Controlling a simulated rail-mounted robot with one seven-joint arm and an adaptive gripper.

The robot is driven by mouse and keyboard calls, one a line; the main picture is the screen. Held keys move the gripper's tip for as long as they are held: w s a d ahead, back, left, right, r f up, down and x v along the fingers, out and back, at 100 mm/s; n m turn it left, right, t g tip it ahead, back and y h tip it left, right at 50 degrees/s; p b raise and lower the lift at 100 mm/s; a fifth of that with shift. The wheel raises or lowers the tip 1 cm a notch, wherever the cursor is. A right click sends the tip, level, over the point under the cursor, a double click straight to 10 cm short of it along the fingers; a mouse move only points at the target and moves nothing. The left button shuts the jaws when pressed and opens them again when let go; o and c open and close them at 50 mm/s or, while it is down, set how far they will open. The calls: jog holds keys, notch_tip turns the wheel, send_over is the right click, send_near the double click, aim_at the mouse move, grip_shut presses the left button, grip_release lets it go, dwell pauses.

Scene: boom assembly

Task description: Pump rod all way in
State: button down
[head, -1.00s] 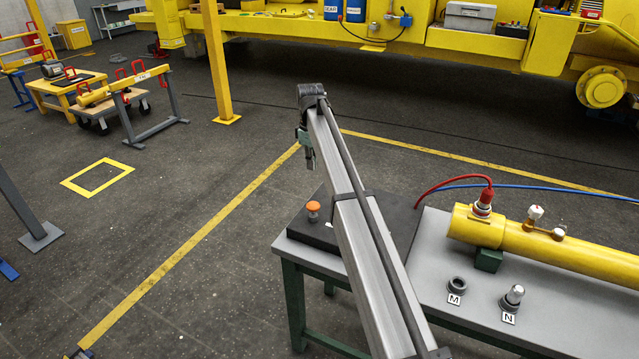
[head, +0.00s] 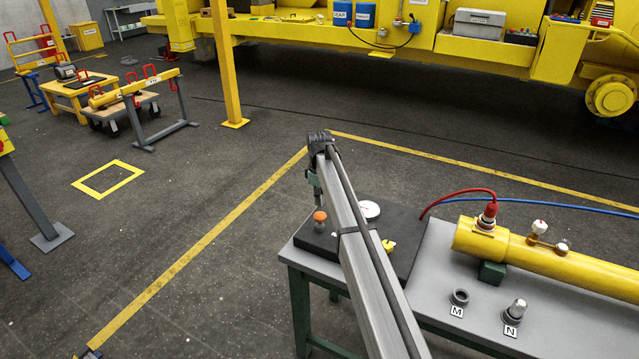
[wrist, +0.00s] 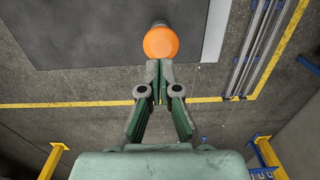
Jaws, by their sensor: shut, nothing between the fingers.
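An orange round knob (head: 320,216) stands on a short upright stem near the left edge of a black plate (head: 318,239). I take it for the pump rod's head; how far the rod is in is hard to tell. My gripper (head: 317,196) points down just above the knob in the head view. In the wrist view the knob (wrist: 160,43) lies just beyond the tips of my gripper (wrist: 160,75). The two green fingers are together and empty. Whether they touch the knob cannot be told.
The plate carries a white dial (head: 369,209) and a yellow part (head: 389,246), partly behind my arm. On the grey bench (head: 440,255) lie a yellow cylinder (head: 545,257) with red and blue hoses and two fittings marked M (head: 459,298) and N (head: 515,312).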

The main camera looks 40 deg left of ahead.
aim_at(320, 214)
jog(key=shift+f+p, duration=0.7)
jog(key=shift+f, duration=1.15)
jog(key=shift+f, duration=0.1)
jog(key=shift+f+b, duration=0.95)
jog(key=shift+f, duration=0.5)
jog(key=shift+s+d+r, duration=0.1)
notch_tip(320, 214, up, 14)
jog(key=b, duration=0.2)
jog(key=shift+a+r, duration=0.15)
jog(key=shift+a, duration=0.05)
